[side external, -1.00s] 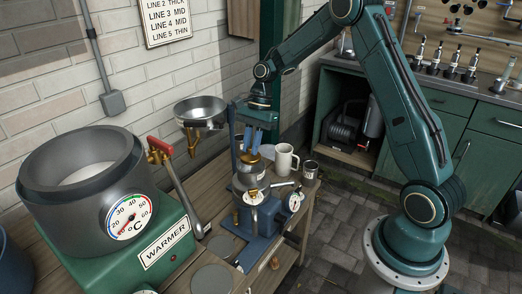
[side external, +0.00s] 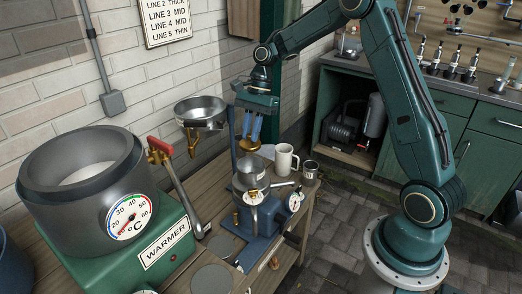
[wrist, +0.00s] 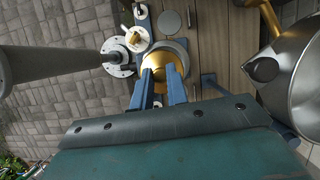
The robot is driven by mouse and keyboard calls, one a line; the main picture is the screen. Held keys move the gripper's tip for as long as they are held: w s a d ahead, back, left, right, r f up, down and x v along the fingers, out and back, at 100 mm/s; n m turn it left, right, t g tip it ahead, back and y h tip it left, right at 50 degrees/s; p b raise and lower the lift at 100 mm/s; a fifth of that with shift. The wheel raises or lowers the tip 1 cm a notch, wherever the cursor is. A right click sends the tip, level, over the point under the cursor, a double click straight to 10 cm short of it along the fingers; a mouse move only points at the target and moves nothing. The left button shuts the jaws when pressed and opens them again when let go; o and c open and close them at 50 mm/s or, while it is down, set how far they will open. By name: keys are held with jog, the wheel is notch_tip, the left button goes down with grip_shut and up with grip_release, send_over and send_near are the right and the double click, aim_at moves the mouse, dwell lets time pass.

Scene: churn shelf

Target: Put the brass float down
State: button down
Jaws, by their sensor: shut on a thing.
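The brass float (side external: 249,145) is a small gold piece held at the fingertips of my gripper (side external: 251,138). My gripper is shut on it and points down, just above a metal cup (side external: 250,172) on the blue stand (side external: 262,222). In the wrist view the float (wrist: 160,62) shows as a round gold shape between the blue fingers (wrist: 162,72), in front of the cup's rim (wrist: 181,50). The fingers hide part of the float, and its underside is not visible.
A steel bowl (side external: 202,110) stands left of my gripper, with a red-handled lever (side external: 160,147) and the warmer (side external: 160,240) further left. A white mug (side external: 285,160) and a small dark cup (side external: 310,172) stand to the right. Bare bench shows at front (side external: 195,255).

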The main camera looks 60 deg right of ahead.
jog(key=s+d+f+m+t+h, duration=0.1)
jog(key=d+f+m+t, duration=0.1)
jog(key=d+f+m, duration=0.35)
jog(key=d+f+m+t+h, duration=0.1)
jog(key=d+f+m+h, duration=0.15)
jog(key=d+m, duration=0.55)
jog(key=s+d+f+m+t+h, duration=0.15)
jog(key=d+f+m, duration=0.25)
jog(key=d, duration=0.6)
jog(key=shift+n+y, duration=0.25)
jog(key=shift+y, duration=0.25)
jog(key=f, duration=1.1)
jog(key=w+f, duration=0.1)
jog(key=f, duration=0.4)
jog(key=shift+d+f, duration=0.1)
jog(key=shift+f, duration=0.15)
jog(key=shift+f, duration=1.9)
jog(key=shift+f, duration=0.15)
jog(key=c, duration=1.4)
grip_release()
